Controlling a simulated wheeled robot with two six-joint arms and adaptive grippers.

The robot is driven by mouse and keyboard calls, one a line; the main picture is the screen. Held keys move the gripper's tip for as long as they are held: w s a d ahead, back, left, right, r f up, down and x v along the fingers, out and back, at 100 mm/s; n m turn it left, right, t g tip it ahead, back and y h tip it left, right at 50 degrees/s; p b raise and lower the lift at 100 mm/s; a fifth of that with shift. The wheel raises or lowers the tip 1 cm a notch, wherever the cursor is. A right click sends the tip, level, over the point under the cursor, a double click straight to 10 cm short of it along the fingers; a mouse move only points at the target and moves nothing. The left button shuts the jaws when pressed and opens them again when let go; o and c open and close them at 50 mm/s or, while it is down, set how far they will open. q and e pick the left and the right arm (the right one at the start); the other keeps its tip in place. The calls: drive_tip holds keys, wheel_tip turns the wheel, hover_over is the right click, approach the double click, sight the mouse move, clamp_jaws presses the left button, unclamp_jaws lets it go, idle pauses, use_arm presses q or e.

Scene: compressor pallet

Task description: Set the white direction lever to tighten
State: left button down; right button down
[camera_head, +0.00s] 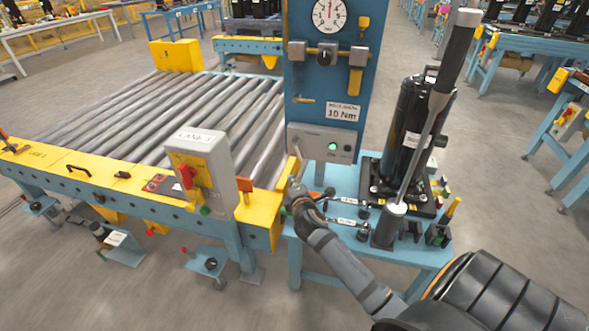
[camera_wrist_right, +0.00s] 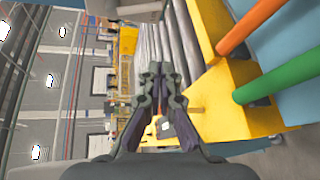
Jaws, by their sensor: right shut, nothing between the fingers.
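My right gripper (camera_head: 297,183) is at the left edge of the blue tool bench, below and left of the grey control box (camera_head: 320,143) with a lit green button. Its fingers are shut and empty; they also show in the right wrist view (camera_wrist_right: 160,72), tips together. I cannot make out the white direction lever for certain. A small pale piece stands right at the fingertips in the head view, too small to tell apart from the gripper. Touching cannot be judged. My left gripper is not in view.
A blue panel (camera_head: 300,88) with a gauge (camera_head: 329,14) rises behind the bench. A tall black cylinder (camera_head: 407,130) and a slanted grey tool (camera_head: 440,95) stand on the right. The roller conveyor (camera_head: 190,105) and a lane box (camera_head: 203,160) are left. Orange (camera_wrist_right: 248,28) and green (camera_wrist_right: 280,75) rods show in the wrist view.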

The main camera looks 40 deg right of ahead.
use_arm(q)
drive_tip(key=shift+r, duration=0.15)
use_arm(e)
drive_tip(key=shift+w+d+r+n+t, duration=0.1)
drive_tip(key=shift+w+r+n+t, duration=0.45)
drive_tip(key=shift+w+n, duration=0.35)
